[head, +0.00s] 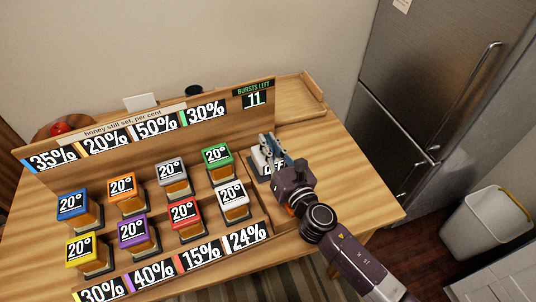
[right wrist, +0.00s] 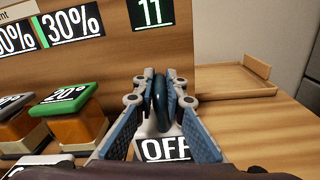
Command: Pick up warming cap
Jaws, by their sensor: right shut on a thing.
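The warming cap (head: 259,160) is a white piece with a black label reading OFF, standing at the right end of the rack in the head view. In the right wrist view the cap's label (right wrist: 163,149) shows below my fingers, with a dark blue upright handle (right wrist: 160,103) above it. My right gripper (head: 269,141) reaches in from the lower right. Its fingers (right wrist: 160,88) are shut on the dark handle, one on each side. The fingers hide much of the cap, and I cannot tell whether it touches the surface below. My left gripper is not in view.
Several jars with coloured lids marked 20°, such as the green one (head: 217,155) and the white one (head: 233,199), stand left of the cap. An upright board (head: 150,131) with percent signs rises behind them. An empty wooden tray (head: 300,98) lies at the back right. A fridge (head: 430,80) stands right.

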